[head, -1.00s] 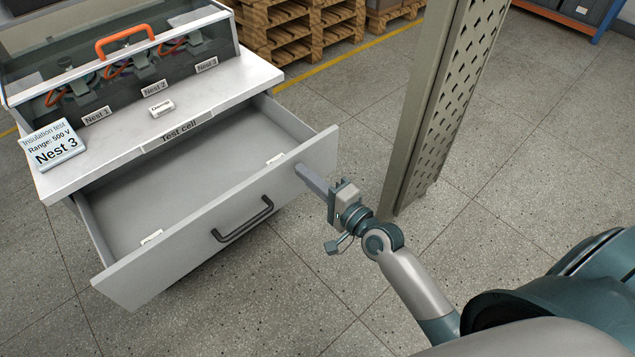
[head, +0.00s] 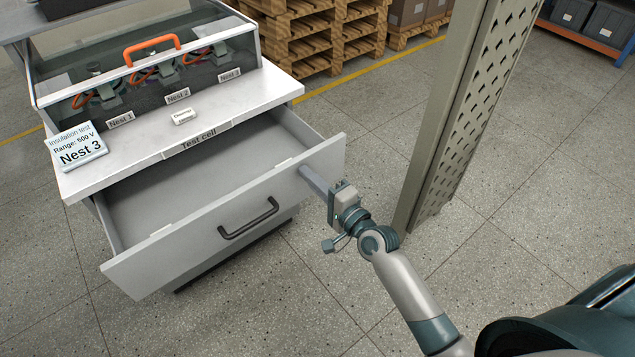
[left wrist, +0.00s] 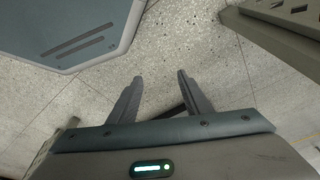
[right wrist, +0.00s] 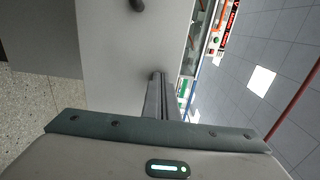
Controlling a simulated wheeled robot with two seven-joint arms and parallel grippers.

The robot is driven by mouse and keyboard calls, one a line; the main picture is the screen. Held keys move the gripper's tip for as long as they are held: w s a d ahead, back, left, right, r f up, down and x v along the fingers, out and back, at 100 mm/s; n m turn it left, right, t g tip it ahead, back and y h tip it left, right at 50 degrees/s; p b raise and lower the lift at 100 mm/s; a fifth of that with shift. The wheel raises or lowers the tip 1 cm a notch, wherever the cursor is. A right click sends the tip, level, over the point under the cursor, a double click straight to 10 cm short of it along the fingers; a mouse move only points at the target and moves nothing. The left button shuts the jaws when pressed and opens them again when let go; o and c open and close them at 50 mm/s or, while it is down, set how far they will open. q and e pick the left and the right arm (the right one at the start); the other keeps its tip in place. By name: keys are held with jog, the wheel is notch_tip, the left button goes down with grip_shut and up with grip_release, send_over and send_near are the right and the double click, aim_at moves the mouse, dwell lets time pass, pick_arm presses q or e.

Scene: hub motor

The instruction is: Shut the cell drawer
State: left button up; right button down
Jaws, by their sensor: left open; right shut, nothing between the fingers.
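The cell drawer (head: 190,235) is a grey drawer with a dark bar handle (head: 248,218), pulled part way out of the test cell bench (head: 110,176). My right gripper (head: 306,172) is shut and empty. Its fingertips meet the drawer front near its right end, to the right of the handle. In the right wrist view the shut fingers (right wrist: 158,80) point at the grey front panel (right wrist: 110,50), touching it or very close. My left gripper (left wrist: 160,85) shows only in the left wrist view, open and empty above the floor.
A perforated metal post (head: 455,120) stands just right of my right arm. Wooden pallets (head: 300,40) are at the back. A clear-covered box with an orange handle (head: 150,45) and a Nest 3 card (head: 78,150) are on the bench. Floor in front is clear.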

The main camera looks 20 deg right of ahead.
jog(key=b+x, duration=0.1)
jog(key=x, duration=1.3)
jog(key=shift+w+a+f+b, duration=0.1)
jog(key=shift+w+a+b, duration=0.05)
jog(key=shift+w+b, duration=0.2)
pick_arm(q)
jog(key=w+d+r+t+h+b, duration=0.1)
jog(key=w+d+r+t+b, duration=0.1)
jog(key=w+d+t+b, duration=0.1)
jog(key=shift+w+d+r+h, duration=0.15)
jog(key=shift+d+h, duration=0.25)
jog(key=shift+d, duration=0.5)
pick_arm(e)
jog(key=x, duration=0.8)
jog(key=shift+w+r, duration=0.35)
jog(key=shift+w, duration=0.05)
